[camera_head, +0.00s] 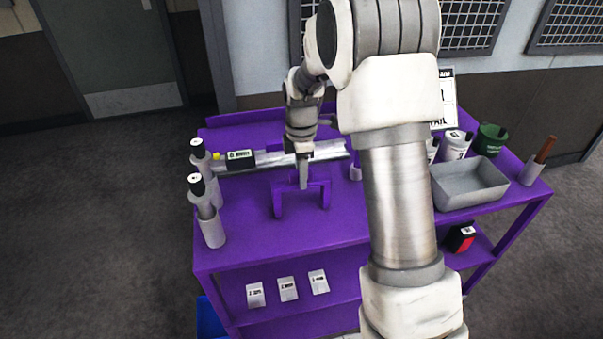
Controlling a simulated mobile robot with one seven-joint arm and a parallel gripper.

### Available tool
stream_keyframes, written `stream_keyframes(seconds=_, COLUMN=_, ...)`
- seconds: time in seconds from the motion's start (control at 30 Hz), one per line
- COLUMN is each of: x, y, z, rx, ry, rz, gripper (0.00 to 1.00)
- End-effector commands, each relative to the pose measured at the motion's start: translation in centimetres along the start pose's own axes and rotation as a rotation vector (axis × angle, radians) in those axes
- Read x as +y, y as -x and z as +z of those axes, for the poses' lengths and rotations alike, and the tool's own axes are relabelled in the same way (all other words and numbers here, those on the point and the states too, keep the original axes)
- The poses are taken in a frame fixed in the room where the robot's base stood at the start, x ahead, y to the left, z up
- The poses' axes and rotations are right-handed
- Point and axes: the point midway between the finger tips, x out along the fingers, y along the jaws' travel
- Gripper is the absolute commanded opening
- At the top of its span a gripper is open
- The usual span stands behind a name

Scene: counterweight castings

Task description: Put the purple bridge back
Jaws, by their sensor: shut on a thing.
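The purple bridge (287,188) is a U-shaped piece with a crossbar and two legs pointing down. It is over the middle of the purple cart's top (262,245), in front of a silver rail. My gripper (303,184) points down and is shut on the middle of the bridge's crossbar. The fingertips partly cover the crossbar. The bridge looks upright. Its colour matches the cart, so I cannot tell whether its legs touch the top or hang just above it.
The silver rail (270,159) carries a black block (240,160). Dark-capped bottles in holders (211,231) stand at the left edge. A grey tray (470,186), a green cup (490,139) and white containers stand at right. My arm hides the middle right. The front left top is clear.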

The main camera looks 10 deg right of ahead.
Motion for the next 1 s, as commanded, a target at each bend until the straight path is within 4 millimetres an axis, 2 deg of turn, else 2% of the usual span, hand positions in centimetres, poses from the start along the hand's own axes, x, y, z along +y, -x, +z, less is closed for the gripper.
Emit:
stream_keyframes(seconds=0.2, x=0.0, y=-0.4, z=0.0, rx=0.0, ry=0.0, rz=0.001, gripper=0.0)
stream_keyframes(seconds=0.23, x=0.0, y=-0.3, z=0.0, rx=0.0, ry=0.0, rz=0.0, gripper=0.42)
stream_keyframes(seconds=0.37, x=0.0, y=-0.3, z=0.0, rx=0.0, ry=0.0, rz=-0.001, gripper=0.66)
stream_keyframes(seconds=0.63, x=0.0, y=-0.2, z=0.0, rx=0.0, ry=0.0, rz=-0.001, gripper=0.67)
stream_keyframes(seconds=0.77, x=0.0, y=0.4, z=0.0, rx=0.0, ry=0.0, rz=0.001, gripper=0.67)
stream_keyframes(seconds=0.87, x=0.1, y=1.8, z=0.0, rx=0.0, ry=-0.001, rz=0.004, gripper=0.67)
stream_keyframes(seconds=1.0, x=0.1, y=4.9, z=0.1, rx=0.0, ry=-0.002, rz=0.005, gripper=0.67)
